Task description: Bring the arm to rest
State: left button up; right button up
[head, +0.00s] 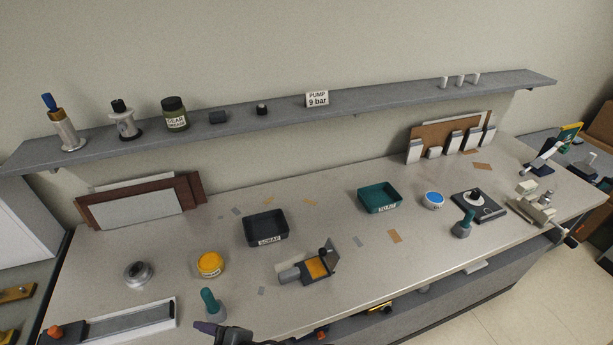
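A grey-handled tool with an orange top (316,267) lies mid-counter. A black tray (265,241) labelled SCRAP and a teal tray (380,209) stand behind it. Both look empty.
The counter (345,290) also bears a yellow tin (210,264), a blue-topped tin (433,199), teal-handled pieces (464,225), a black scale-like plate (487,209) and a metal device (532,203). A grey shelf (370,102) runs along the wall above. Flat scraps lie scattered.

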jog(key=w+d+f+m+t+h, duration=0.15)
jog(key=d+f+m+h, duration=0.35)
jog(key=d, duration=0.7)
jog(key=d+f+m+t+h, duration=0.1)
jog(key=d+m+t+h, duration=0.15)
jog(key=d+m, duration=0.65)
jog(key=s+d+f+m+g+h, duration=0.2)
jog(key=s+d+f+h, duration=0.15)
jog(key=s+d, duration=0.6)
jog(key=s+d+f+m+g+h, duration=0.25)
jog(key=s+d+f, duration=0.2)
jog(key=d, duration=0.95)
notch_tip(320, 180, up, 18)
jog(key=a+p, duration=0.1)
jog(key=p, duration=1.6)
jog(key=shift+r+y, duration=0.15)
jog(key=shift+y, duration=0.3)
jog(key=shift+s+n, duration=0.1)
jog(key=shift+n, duration=0.15)
